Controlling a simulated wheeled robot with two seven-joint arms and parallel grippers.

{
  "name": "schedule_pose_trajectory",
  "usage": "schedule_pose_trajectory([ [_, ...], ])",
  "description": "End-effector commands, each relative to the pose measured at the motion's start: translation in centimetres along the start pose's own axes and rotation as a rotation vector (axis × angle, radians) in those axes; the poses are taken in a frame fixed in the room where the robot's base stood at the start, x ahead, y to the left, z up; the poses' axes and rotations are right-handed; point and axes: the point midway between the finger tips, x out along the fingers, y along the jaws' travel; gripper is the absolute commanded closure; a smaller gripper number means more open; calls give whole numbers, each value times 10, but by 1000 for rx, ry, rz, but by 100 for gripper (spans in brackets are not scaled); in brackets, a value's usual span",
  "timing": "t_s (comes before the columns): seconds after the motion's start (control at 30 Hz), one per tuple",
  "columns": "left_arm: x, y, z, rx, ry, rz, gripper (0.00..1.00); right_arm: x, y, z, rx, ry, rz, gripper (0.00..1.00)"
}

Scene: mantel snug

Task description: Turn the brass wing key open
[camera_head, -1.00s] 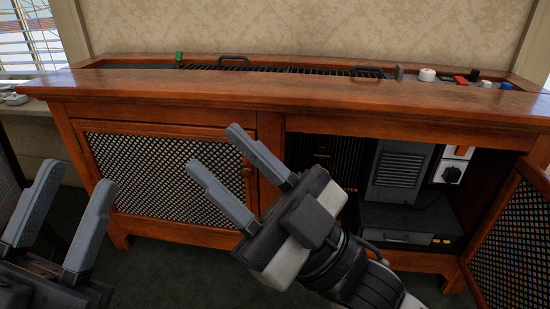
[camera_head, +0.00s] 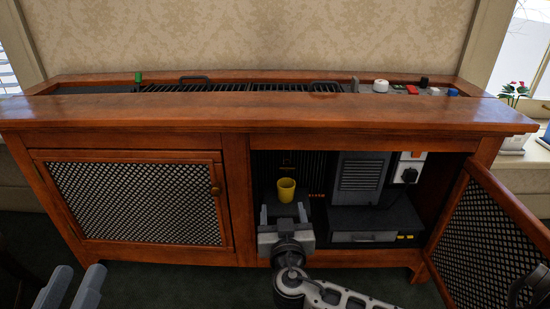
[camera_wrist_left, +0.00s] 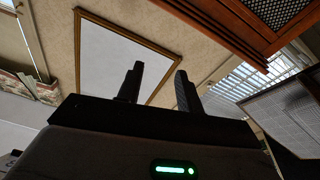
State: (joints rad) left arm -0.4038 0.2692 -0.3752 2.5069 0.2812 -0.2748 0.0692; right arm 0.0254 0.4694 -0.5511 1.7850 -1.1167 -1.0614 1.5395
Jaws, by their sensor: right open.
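I cannot make out a brass wing key for certain. A small brass-coloured detail (camera_head: 286,165) shows on the dark ribbed unit inside the open right side of the wooden cabinet (camera_head: 240,165). A yellow cup-like thing (camera_head: 286,190) shows just above my right gripper (camera_head: 283,212) in the head view; I cannot tell whether they touch. My right gripper is open, its fingers pointing into the cabinet opening. My left gripper (camera_head: 71,280) is open and empty at the bottom left, well away from the cabinet opening; its two spread fingers also show in the left wrist view (camera_wrist_left: 158,88).
The right mesh door (camera_head: 490,245) stands swung open; the left mesh door (camera_head: 135,200) is shut. Inside are a grey box (camera_head: 360,178), a dark drawer unit (camera_head: 370,225) and a socket with a black plug (camera_head: 409,175). Small items, including a green one (camera_head: 138,77), line the recessed top.

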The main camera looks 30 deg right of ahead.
Motion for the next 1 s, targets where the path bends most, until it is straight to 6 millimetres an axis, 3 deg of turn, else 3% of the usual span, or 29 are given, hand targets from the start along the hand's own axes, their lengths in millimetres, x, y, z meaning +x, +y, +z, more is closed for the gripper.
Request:
schedule_pose_trajectory([
  [0.1, -2, 1, 4, -23, -13, 0, 64, 7, 15, 1, 23, 45, 69, 35],
  [0.27, 0, 0, -1, 17, 25, 11, 64, 25, 18, 0, 29, 53, 78, 35],
  [0.7, 5, 11, -40, 291, 292, 95, 64, 119, 26, -4, 28, 52, 78, 35],
  [1.0, 0, 24, -61, 440, 444, 149, 64, 158, 28, -6, 28, 49, 75, 35],
])
